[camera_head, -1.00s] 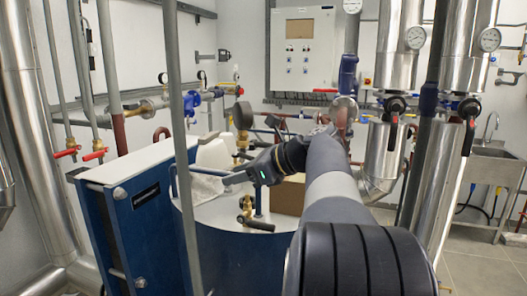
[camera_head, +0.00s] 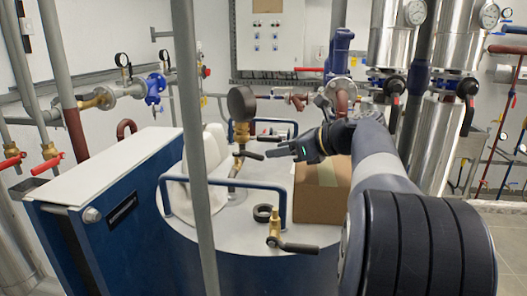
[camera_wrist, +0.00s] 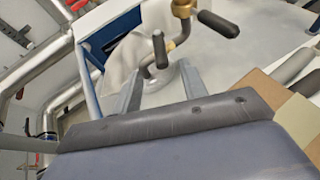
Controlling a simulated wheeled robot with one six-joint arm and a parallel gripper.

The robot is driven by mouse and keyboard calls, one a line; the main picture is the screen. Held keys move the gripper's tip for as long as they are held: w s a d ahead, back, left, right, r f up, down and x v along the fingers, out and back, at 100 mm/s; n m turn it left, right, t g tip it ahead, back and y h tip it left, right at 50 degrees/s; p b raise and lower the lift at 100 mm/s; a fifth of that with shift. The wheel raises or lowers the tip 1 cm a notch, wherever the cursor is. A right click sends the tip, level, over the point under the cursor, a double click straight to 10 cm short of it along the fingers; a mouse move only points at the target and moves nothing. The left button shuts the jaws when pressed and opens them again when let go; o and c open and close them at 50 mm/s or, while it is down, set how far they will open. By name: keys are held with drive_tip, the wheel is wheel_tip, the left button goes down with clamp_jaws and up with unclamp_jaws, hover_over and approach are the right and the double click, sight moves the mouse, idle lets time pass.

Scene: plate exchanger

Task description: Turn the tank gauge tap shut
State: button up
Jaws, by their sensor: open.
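The dark round tank gauge (camera_head: 241,103) stands on a brass stem with tap fittings (camera_head: 241,132) on top of the blue tank. Two dark lever handles show by the stem, an upper one (camera_head: 268,138) and a lower one (camera_head: 250,155). In the wrist view, one black handle (camera_wrist: 218,24) juts from a brass fitting (camera_wrist: 182,8) and another black handle (camera_wrist: 159,48) stands beside a curved pipe. I cannot tell for sure which is the gauge tap's. My gripper (camera_head: 272,153) is open and empty, just right of the lower handle; its fingers (camera_wrist: 158,92) point toward the handles.
A grey vertical pipe (camera_head: 194,120) crosses the foreground.

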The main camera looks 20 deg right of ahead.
sight(256, 154)
drive_tip(key=x, duration=0.6)
drive_tip(key=shift+w+a+f, duration=0.15)
drive_tip(key=shift+w+a, duration=0.1)
drive_tip(key=shift+w, duration=0.05)
clamp_jaws()
